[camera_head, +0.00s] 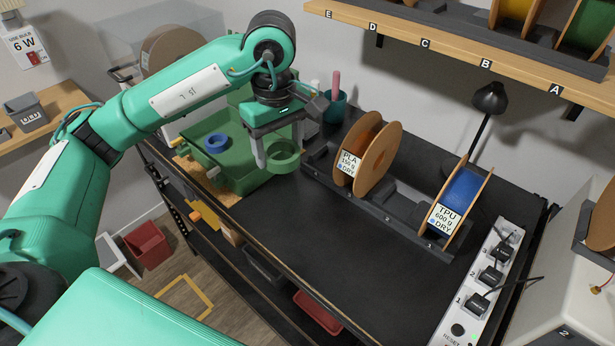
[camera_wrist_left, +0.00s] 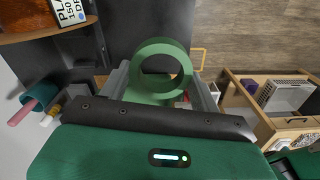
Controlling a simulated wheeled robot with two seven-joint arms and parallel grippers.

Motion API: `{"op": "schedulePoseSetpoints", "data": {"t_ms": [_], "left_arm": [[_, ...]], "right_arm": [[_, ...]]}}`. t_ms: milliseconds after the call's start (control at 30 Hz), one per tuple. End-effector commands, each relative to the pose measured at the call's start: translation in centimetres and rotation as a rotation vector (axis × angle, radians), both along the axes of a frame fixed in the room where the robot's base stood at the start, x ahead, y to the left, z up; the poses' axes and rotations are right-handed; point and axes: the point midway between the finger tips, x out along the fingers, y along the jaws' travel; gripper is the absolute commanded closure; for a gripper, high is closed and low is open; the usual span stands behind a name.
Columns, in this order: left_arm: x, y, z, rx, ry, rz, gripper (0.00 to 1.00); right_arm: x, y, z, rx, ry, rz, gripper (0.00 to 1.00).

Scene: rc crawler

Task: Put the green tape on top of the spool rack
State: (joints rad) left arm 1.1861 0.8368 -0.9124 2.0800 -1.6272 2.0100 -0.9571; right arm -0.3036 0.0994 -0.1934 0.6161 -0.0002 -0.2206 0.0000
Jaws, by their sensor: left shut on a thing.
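The green tape (camera_head: 284,147) is a thick green ring. My left gripper (camera_head: 279,148) is shut on it and holds it at the right end of a green tray, near the left end of the dark spool rack (camera_head: 392,221). In the left wrist view the tape (camera_wrist_left: 150,93) sits between the fingers, its hole facing the camera. The rack lies on the black bench and holds a wooden-sided spool labelled PLA (camera_head: 376,160) and a blue spool labelled TPU (camera_head: 463,195). Bare rack shows between these spools. My right gripper is not in view.
A blue tape ring (camera_head: 216,142) lies on the green tray (camera_head: 240,180). A teal cup (camera_head: 334,107) stands behind the rack's left end. A black lamp (camera_head: 488,98) and a power strip (camera_head: 480,290) are at the right. A wall shelf (camera_head: 450,52) overhangs the back. The bench front is clear.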

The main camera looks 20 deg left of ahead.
Motion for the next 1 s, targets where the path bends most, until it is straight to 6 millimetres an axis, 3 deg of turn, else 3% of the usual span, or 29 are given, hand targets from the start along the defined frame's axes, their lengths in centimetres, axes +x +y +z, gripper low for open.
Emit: {"op": "schedulePoseSetpoints", "data": {"t_ms": [100,267,700,1000], "left_arm": [[-0.1,-0.1,-1.5,0.000,0.006,0.000,0.59],[-0.1,-0.1,-4.0,-0.001,0.006,-0.001,0.59],[-0.2,-0.1,-10.8,-0.001,0.005,0.000,0.59],[-0.1,0.0,-15.2,0.000,0.004,0.000,0.59]], "right_arm": [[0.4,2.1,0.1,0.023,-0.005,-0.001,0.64],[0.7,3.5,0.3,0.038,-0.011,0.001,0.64],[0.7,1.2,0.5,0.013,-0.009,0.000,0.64],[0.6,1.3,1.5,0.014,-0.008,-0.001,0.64]]}}
